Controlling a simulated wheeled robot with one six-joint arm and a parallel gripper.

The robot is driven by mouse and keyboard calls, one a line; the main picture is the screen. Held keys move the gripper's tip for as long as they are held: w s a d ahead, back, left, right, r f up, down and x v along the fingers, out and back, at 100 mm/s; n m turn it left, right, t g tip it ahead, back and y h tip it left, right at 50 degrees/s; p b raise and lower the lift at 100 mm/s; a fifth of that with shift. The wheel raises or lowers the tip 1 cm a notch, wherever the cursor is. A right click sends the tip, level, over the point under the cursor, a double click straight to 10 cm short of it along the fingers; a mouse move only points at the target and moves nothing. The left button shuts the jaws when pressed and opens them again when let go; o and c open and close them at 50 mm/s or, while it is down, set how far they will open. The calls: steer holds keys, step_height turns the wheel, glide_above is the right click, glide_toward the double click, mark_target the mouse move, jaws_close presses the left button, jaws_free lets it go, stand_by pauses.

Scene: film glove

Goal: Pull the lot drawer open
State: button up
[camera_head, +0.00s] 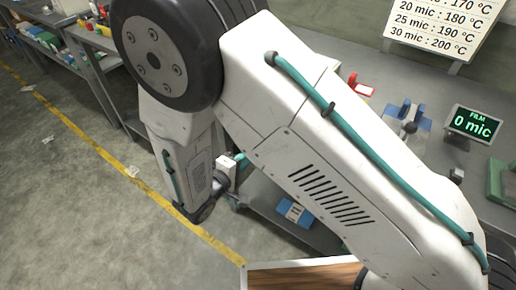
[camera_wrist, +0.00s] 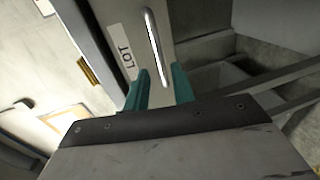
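The lot drawer front (camera_wrist: 134,18) is a grey panel in the wrist view, with a white label reading LOT (camera_wrist: 125,50). A pale upright bar handle (camera_wrist: 155,45) runs down the panel to the right of the label. My gripper (camera_wrist: 160,86) has two teal fingers that stand apart, one on each side of the handle's lower end. The handle shows in the gap between them. I cannot tell whether either finger touches it. In the head view my arm hides the drawer front.
A film display (camera_head: 472,125) reading 0 mic stands on the grey bench at right, below a temperature board (camera_head: 440,25). A blue item (camera_head: 296,212) lies on a lower shelf. A yellow floor line (camera_head: 105,155) crosses open concrete at left.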

steer(key=x, duration=0.6)
steer(key=shift+w+d, duration=0.25)
steer(key=shift+w, duration=0.05)
jaws_close()
